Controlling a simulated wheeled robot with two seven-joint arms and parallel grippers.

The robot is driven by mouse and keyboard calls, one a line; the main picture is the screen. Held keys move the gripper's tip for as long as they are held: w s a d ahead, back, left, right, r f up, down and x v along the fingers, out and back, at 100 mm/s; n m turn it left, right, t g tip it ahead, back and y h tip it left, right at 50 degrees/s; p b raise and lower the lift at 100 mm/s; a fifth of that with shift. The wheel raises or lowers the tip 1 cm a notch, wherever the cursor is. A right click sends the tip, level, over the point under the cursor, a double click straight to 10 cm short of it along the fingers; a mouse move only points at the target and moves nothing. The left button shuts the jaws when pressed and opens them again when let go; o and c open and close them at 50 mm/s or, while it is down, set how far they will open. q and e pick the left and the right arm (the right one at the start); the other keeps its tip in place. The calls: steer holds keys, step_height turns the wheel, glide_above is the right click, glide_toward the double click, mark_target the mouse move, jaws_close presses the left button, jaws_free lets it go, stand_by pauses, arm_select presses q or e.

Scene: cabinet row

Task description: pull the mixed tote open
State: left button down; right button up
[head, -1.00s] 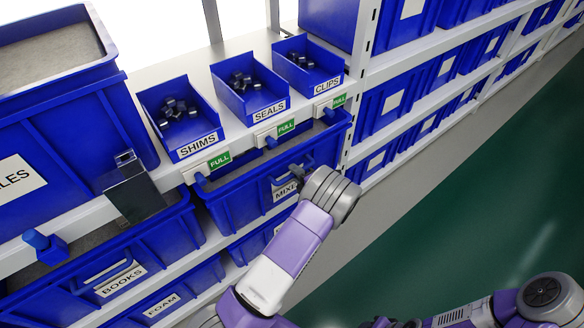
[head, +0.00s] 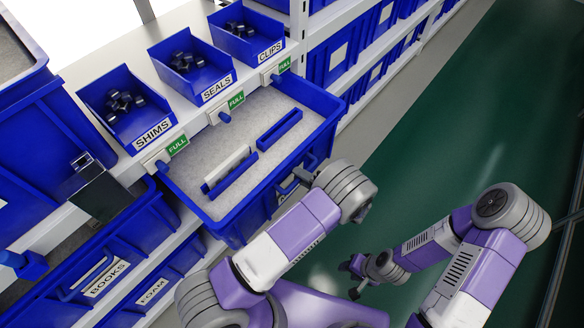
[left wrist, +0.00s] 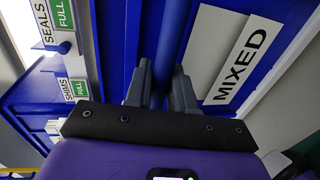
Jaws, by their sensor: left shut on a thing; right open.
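The mixed tote (head: 322,113) is a blue bin pulled well out from the shelf below the small bins. Its pale grey inside shows, with a white and blue piece (head: 228,170) and a blue bar (head: 279,130) in it. My left gripper (head: 302,176) is at the tote's front face, partly hidden by my wrist. In the left wrist view its fingers (left wrist: 161,85) are shut on the blue handle bar (left wrist: 174,38), beside the MIXED label (left wrist: 236,57). My right gripper (head: 357,275) is open and empty over the floor, away from the shelves.
Open bins of dark parts stand above, marked SHIMS (head: 125,112), SEALS (head: 192,68) and CLIPS (head: 247,30), with green FULL tags below. The BOOKS tote (head: 60,262) and FOAM tote (head: 150,272) are at lower left. Green floor (head: 440,130) is clear at right.

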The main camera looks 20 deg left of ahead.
arm_select(q)
steer(key=shift+s+d, duration=0.2)
steer(key=shift+d, duration=0.2)
steer(key=c, duration=1.1)
jaws_free()
steer(key=v, duration=0.7)
steer(key=shift+d+p, duration=0.25)
steer(key=shift+p, duration=0.15)
steer(key=shift+s+a, duration=0.1)
